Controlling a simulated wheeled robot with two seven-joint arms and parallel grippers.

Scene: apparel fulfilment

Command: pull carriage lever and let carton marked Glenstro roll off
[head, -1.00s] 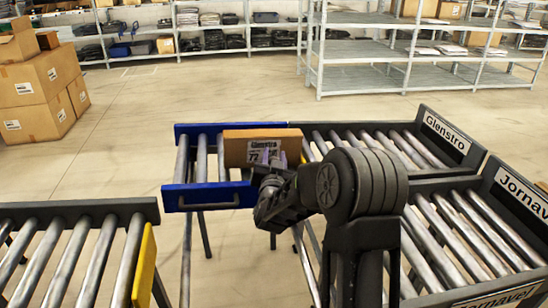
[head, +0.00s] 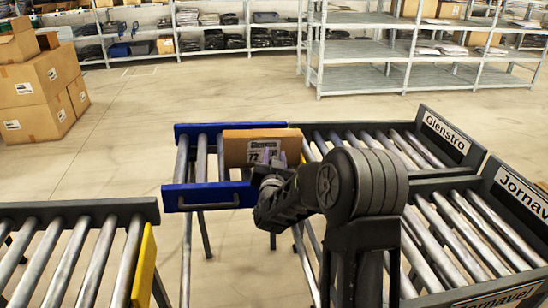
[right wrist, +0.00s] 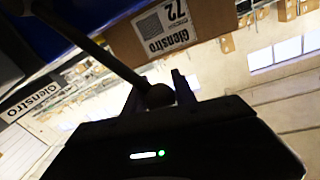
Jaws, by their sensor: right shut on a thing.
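The carton marked Glenstro (head: 258,138) sits at the right end of the blue carriage (head: 185,197), by the Glenstro roller lane (head: 378,140). Its label shows in the right wrist view (right wrist: 165,28). My right gripper (head: 266,158) is at the carriage's near side, in front of the carton. In the right wrist view my right gripper (right wrist: 158,88) is shut on the ball end of the carriage lever (right wrist: 95,48), a dark rod. The lever is hidden behind my gripper in the head view. My left gripper is not in view.
The Jornavel lane (head: 470,235) lies nearer, at the right. A roller conveyor (head: 75,250) with a yellow end plate (head: 144,268) is at the lower left, with a floor gap before the carriage. Stacked boxes (head: 40,80) stand far left.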

